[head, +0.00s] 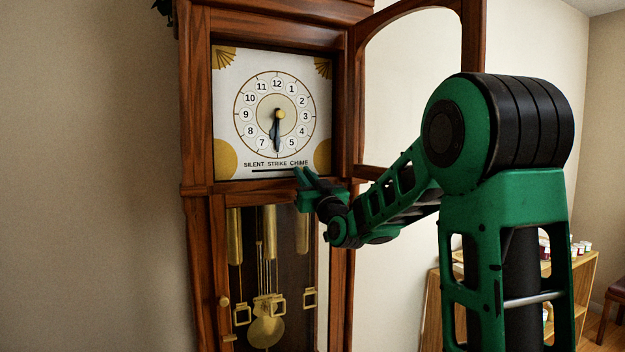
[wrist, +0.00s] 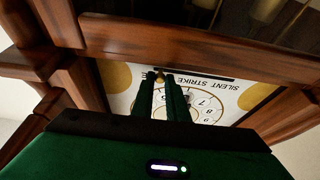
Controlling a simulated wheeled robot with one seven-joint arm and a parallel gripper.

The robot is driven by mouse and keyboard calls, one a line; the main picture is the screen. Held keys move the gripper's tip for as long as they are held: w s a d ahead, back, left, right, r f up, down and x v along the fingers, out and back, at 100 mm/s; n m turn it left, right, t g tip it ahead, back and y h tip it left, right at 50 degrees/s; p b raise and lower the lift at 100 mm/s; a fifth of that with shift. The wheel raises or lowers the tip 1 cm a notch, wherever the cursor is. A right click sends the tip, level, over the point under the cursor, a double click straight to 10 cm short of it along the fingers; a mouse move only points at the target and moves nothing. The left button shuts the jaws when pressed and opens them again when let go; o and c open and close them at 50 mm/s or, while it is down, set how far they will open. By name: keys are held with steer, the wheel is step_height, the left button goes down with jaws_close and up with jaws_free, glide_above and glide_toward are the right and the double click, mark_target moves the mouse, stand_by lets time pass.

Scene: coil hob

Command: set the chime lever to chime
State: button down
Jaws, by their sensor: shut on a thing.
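The clock dial (head: 240,85) is white with gold corners and black numerals. Below the numerals it reads SILENT, STRIKE, CHIME from left to right, above a dark slot (head: 270,171). My gripper (head: 301,172) is at the CHIME end of the slot. In the wrist view the picture is turned over, and my green fingers (wrist: 162,92) are shut on a small brass chime lever (wrist: 160,76). The lever is at the CHIME end of the slot (wrist: 205,76). My fingers cover most of the word CHIME there and hide the lever in the head view.
The wooden clock case (head: 196,130) frames the dial. Its upper glazed door (head: 470,45) stands open to the right, beside my arm. Brass weights (head: 269,232) and a pendulum (head: 266,331) hang below. A wooden shelf (head: 582,290) with jars stands at the lower right.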

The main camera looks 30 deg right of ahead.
steer(key=shift+d+r, duration=0.1)
steer(key=shift+d, duration=0.35)
steer(key=c, duration=1.8)
jaws_free()
steer(key=shift+w+d, duration=0.1)
steer(key=shift+w, duration=0.05)
steer(key=shift+o, duration=0.2)
steer(key=v, duration=1)
steer(key=shift+s+f, duration=0.3)
steer(key=shift+s, duration=0.05)
